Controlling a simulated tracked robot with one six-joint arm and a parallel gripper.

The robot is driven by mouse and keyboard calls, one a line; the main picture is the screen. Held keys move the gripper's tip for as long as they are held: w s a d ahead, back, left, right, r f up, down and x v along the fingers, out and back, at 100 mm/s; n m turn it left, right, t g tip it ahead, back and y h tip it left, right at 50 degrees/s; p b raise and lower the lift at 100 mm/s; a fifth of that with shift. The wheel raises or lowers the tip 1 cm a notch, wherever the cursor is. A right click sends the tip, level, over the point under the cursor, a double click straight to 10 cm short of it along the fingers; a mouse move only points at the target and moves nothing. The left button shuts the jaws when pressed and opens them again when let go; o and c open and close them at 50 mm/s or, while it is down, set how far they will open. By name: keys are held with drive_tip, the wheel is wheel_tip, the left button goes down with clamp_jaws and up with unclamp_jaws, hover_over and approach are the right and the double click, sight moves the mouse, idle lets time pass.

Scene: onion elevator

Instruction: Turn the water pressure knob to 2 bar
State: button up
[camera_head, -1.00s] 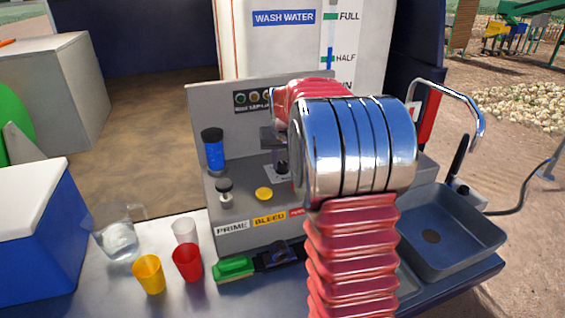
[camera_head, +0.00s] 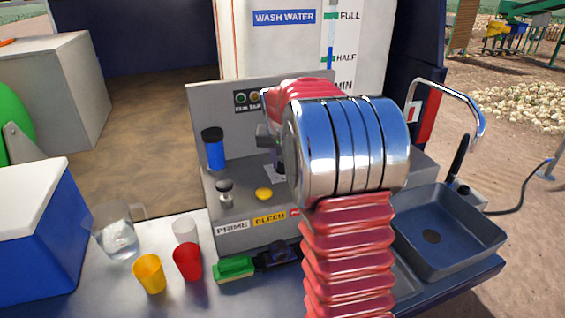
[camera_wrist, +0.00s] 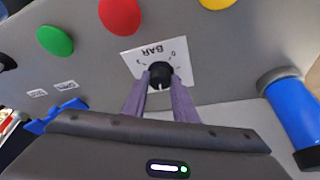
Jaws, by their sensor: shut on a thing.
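The water pressure knob (camera_wrist: 160,73) is small, round and black with a white pointer line. It sits on a white label (camera_wrist: 180,52) marked BAR, upside down in the wrist view. The scale's figures are too small to read surely. My gripper (camera_wrist: 161,80) has its two purple-grey fingers on either side of the knob, shut on it. The white line points down in the wrist view, toward my palm. In the head view, my arm hides the knob and most of the gripper; only a corner of the white label (camera_head: 272,174) shows.
Near the knob are red (camera_wrist: 119,15), green (camera_wrist: 54,40) and yellow (camera_wrist: 217,3) buttons. A blue cylinder (camera_wrist: 295,108) stands close by.

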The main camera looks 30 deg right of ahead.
drive_tip(key=m, duration=0.2)
drive_tip(key=m+g, duration=0.1)
drive_tip(key=m, duration=0.1)
drive_tip(key=m+g+h, duration=0.1)
drive_tip(key=m, duration=0.1)
drive_tip(key=shift+w+a+m, duration=0.15)
drive_tip(key=shift+w+m, duration=0.1)
drive_tip(key=shift+m, duration=0.05)
idle(0.3)
drive_tip(key=o, duration=1)
drive_tip(key=shift+o, duration=0.2)
drive_tip(key=v, duration=1.3)
drive_tip(key=shift+a+r, duration=0.3)
drive_tip(key=shift+a, duration=0.05)
drive_tip(key=shift+w, duration=0.2)
